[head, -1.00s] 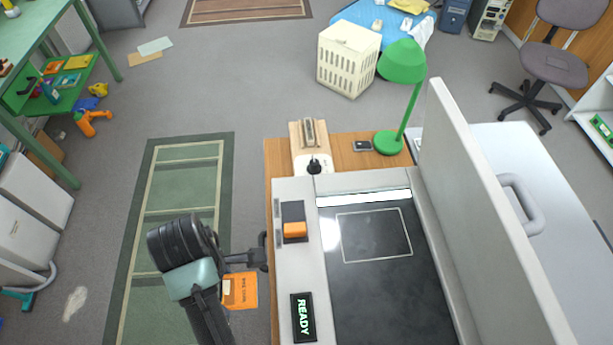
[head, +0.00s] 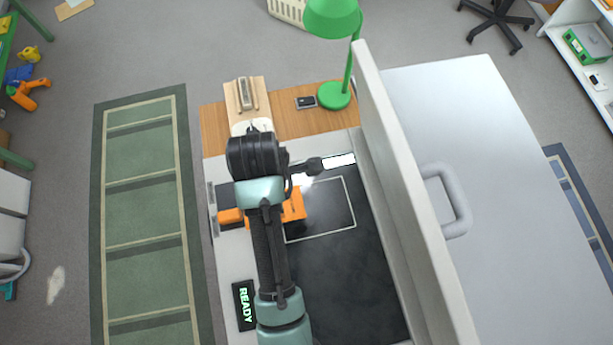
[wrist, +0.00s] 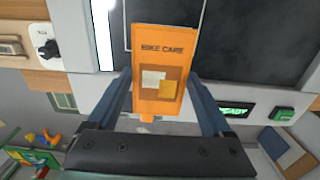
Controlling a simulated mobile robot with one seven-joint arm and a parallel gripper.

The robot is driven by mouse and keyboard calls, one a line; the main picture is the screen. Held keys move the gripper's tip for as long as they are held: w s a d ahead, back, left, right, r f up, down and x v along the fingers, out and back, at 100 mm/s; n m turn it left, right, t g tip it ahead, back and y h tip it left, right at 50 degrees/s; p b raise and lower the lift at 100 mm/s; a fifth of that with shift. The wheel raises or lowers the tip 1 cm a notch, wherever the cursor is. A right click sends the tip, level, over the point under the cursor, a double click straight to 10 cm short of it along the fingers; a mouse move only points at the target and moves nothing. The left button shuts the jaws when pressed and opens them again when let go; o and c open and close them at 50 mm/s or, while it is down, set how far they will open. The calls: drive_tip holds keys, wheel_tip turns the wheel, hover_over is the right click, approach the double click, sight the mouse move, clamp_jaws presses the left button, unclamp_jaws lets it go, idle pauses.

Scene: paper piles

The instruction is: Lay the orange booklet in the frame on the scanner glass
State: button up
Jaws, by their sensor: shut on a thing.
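My gripper (wrist: 158,112) is shut on the orange booklet (wrist: 160,62), which is marked BIKE CARE and has a pale patch and a yellow patch on its cover. In the head view the orange booklet (head: 293,207) shows partly from behind my arm, over the left part of the dark scanner glass (head: 345,275). The thin pale frame (head: 351,200) on the glass is right of the booklet, and its left side is partly covered. I cannot tell the booklet's height above the glass.
The scanner lid (head: 385,170) stands raised along the glass's right side. A green lamp (head: 335,95) and a small dark device (head: 306,102) stand behind the scanner.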

drive_tip(key=p, duration=0.1)
hover_over(315, 208)
wheel_tip(315, 208, down, 2)
drive_tip(key=shift+s+a+f, duration=0.15)
wheel_tip(315, 208, down, 4)
drive_tip(key=shift+r, duration=0.2)
drive_tip(key=shift+f+p, duration=0.45)
drive_tip(key=shift+f, duration=0.15)
drive_tip(key=shift+f, duration=0.1)
drive_tip(key=o, duration=1.2)
drive_tip(key=shift+c, duration=0.2)
wheel_tip(315, 208, up, 8)
drive_tip(key=shift+f, duration=0.15)
